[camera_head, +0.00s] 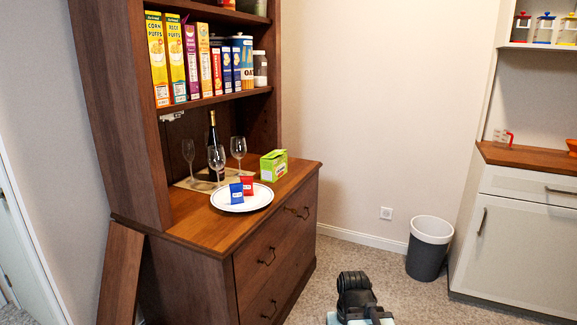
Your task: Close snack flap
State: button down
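A dark wooden hutch (155,130) stands on the left, with open shelves above a counter (185,230). A flat wooden panel (121,275) slants outward beside the left side of its lower cabinet; I cannot tell whether it is hinged there or is the snack flap. A small green snack box (273,165) stands on the counter's right part; its top is too small to read as open or shut. A dark part of my own body shows at the bottom centre. My gripper is not in view.
A white plate (242,204) with a blue packet (236,194) and a red packet (247,185) lies on the counter, near wine glasses (216,158) and a bottle (213,140). A grey bin (428,250) stands by a white cabinet (515,235). Carpet between is clear.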

aim_at(273, 154)
jog(key=k, duration=0.55)
jog(key=z, duration=0.8)
jog(key=i, duration=1.7)
jog(key=u, duration=2.3)
